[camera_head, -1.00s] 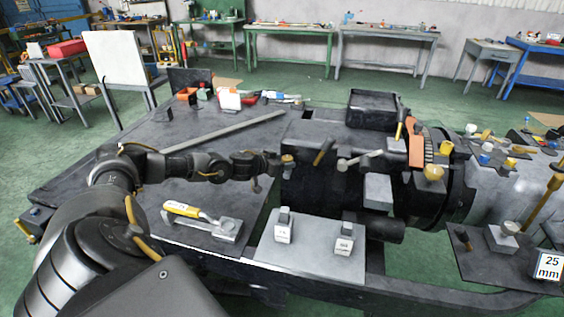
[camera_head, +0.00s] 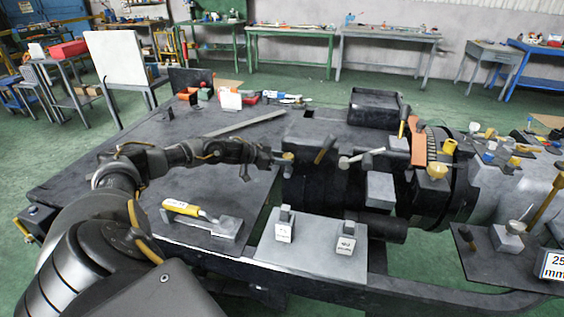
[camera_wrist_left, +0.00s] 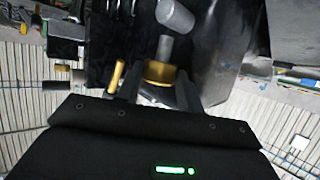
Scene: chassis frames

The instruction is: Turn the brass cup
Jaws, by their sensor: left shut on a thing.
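The brass cup (camera_head: 288,156) is a small brass-coloured piece at the left end of the dark machine's top in the head view. In the left wrist view the brass cup (camera_wrist_left: 159,72) sits between the two fingers, with a grey pin standing from it. My left gripper (camera_head: 274,158) reaches in from the left and is shut on the cup. In the wrist view the left gripper (camera_wrist_left: 158,84) has a finger on either side of it. The exact finger contact is too small to see. My right gripper is not in view.
A grey lever with a ball end (camera_head: 345,162) and a dark-handled tool (camera_head: 325,149) stand just right of the cup. A yellow-handled tool (camera_head: 182,208) lies on a block in front. Two labelled blocks sit on the grey plate (camera_head: 312,243). The table behind my arm has bare room.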

